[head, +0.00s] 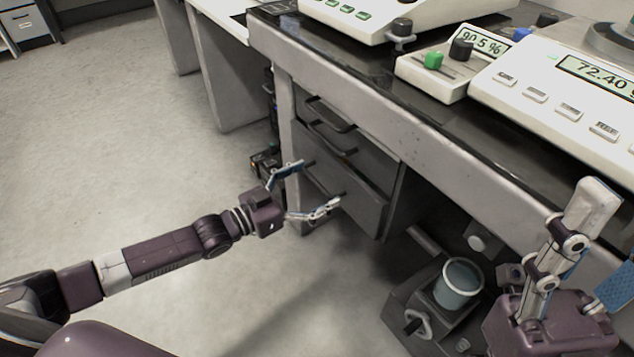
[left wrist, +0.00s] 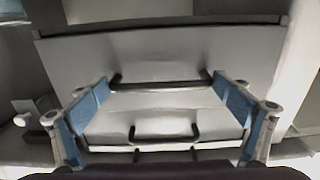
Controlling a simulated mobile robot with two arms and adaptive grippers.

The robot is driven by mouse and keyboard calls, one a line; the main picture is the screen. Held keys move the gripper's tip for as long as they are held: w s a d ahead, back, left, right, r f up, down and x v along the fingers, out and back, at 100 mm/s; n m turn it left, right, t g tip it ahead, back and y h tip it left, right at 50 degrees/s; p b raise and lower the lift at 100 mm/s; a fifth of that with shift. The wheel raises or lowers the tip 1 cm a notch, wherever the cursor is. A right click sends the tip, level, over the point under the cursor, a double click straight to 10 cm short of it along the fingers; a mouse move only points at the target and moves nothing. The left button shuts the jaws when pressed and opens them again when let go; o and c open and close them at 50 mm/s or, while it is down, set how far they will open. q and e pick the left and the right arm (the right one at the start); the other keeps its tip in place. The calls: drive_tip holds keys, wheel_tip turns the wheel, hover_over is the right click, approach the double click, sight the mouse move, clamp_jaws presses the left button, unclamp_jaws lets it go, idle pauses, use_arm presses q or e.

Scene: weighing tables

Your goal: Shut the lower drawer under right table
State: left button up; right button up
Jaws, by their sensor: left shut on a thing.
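The lower drawer (head: 352,200) is in the grey drawer unit under the right table (head: 350,95). Its front seems to stand out a little from the drawers above, but how far is hard to tell. Its dark bar handle (left wrist: 160,87) shows in the left wrist view. My left gripper (head: 318,186) is at this handle in the head view. Its blue-padded fingers are at the two ends of the bar, shut on it. My right gripper (head: 609,238) is at the lower right of the head view, fingers apart and empty, away from the drawer.
Upper drawer handles (head: 330,118) sit above the lower drawer. A dark box (head: 410,305) with a grey cup (head: 458,283) is under the table to the right. Scales (head: 560,85) stand on the tabletop. The floor (head: 120,150) at left is clear.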

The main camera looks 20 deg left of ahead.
use_arm(q)
drive_tip(key=shift+d, duration=0.1)
drive_tip(key=shift+c, duration=1.4)
drive_tip(key=shift+x, duration=0.8)
drive_tip(key=shift+w+d, duration=0.2)
drive_tip(key=shift+w, duration=0.05)
drive_tip(key=o, duration=1.3)
drive_tip(key=shift+c, duration=0.2)
drive_tip(key=shift+o, duration=0.6)
drive_tip(key=shift+w+d, duration=0.1)
drive_tip(key=v, duration=1.2)
